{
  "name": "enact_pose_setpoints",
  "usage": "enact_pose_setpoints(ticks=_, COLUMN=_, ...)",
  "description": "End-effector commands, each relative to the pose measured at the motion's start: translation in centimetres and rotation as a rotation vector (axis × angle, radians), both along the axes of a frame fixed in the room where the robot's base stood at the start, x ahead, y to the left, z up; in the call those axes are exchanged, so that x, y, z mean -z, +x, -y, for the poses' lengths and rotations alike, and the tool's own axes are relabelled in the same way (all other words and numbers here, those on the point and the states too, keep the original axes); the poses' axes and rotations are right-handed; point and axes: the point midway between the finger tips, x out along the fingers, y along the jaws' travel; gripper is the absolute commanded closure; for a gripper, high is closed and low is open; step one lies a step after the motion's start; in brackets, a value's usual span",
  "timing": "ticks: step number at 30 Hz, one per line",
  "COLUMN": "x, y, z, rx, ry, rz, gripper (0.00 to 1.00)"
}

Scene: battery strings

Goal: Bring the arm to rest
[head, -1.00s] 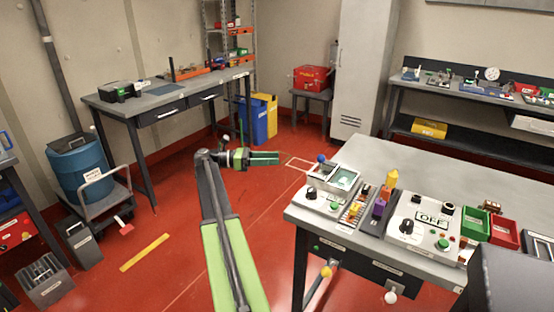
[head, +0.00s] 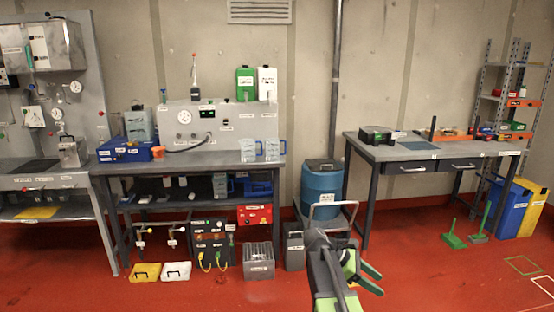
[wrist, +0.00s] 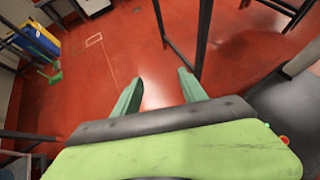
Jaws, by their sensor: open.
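My gripper (head: 371,279) shows at the lower middle of the head view, at the end of my green and dark arm. Its two green fingers are apart with nothing between them. In the wrist view the fingers (wrist: 158,88) point out over bare red floor, spread and empty. The gripper touches nothing that I can see. Most of my arm lies below the edge of the head view.
A blue drum (head: 322,188) on a cart stands just behind my gripper. A workbench (head: 424,150) is at the right, and a bench with a grey panel (head: 200,166) at the left. Red floor (head: 430,285) is open at lower right. Table legs (wrist: 203,40) show close in the wrist view.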

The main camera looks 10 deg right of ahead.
Motion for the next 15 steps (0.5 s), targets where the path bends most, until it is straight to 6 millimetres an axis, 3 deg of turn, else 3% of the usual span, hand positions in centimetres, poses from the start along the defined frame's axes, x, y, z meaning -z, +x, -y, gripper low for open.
enact_pose_setpoints(ticks=1, x=1.8, y=-0.6, z=-4.0, rx=-0.006, ry=0.063, rz=0.090, gripper=0.50)
enact_pose_setpoints(ticks=6, x=7.2, y=-1.6, z=-15.9, rx=0.142, ry=0.316, rz=0.408, gripper=0.50)
enact_pose_setpoints(ticks=9, x=9.1, y=-3.0, z=-21.4, rx=0.335, ry=0.453, rz=0.562, gripper=0.50)
enact_pose_setpoints(ticks=15, x=10.4, y=-3.7, z=-27.8, rx=0.806, ry=0.604, rz=0.768, gripper=0.50)
